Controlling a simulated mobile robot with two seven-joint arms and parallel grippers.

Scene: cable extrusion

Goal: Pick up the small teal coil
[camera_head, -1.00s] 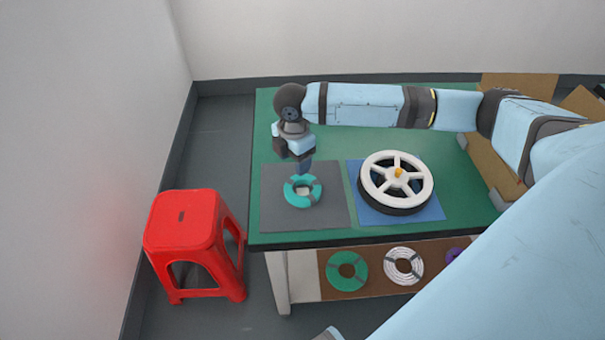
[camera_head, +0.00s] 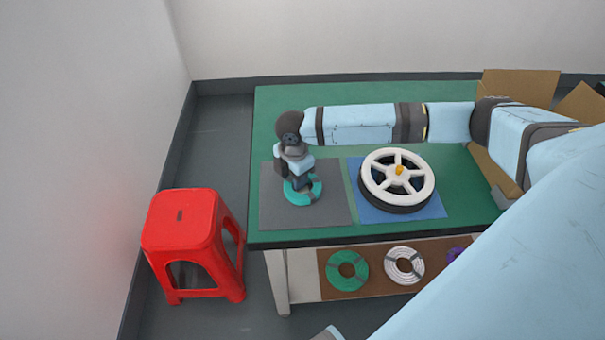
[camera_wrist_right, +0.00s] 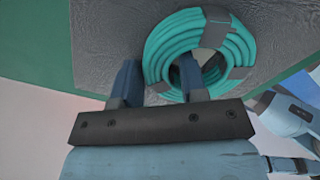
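The small teal coil (camera_head: 306,193) lies flat on the dark grey mat at the left of the green table, bound with dark grey bands. In the wrist view the coil (camera_wrist_right: 238,42) fills the top middle. My right gripper (camera_head: 298,184) points down at the coil and hides part of it in the head view. In the wrist view my right gripper (camera_wrist_right: 157,82) is open, with one finger outside the ring and the other at its centre hole. The left side of the ring lies between the fingers.
A white-spoked reel (camera_head: 397,180) stands on a blue mat (camera_head: 430,209) right of the coil. A red stool (camera_head: 188,235) is left of the table. Green (camera_head: 347,270) and white (camera_head: 404,265) coils lie on the shelf below. Cardboard boxes (camera_head: 520,84) stand at the right.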

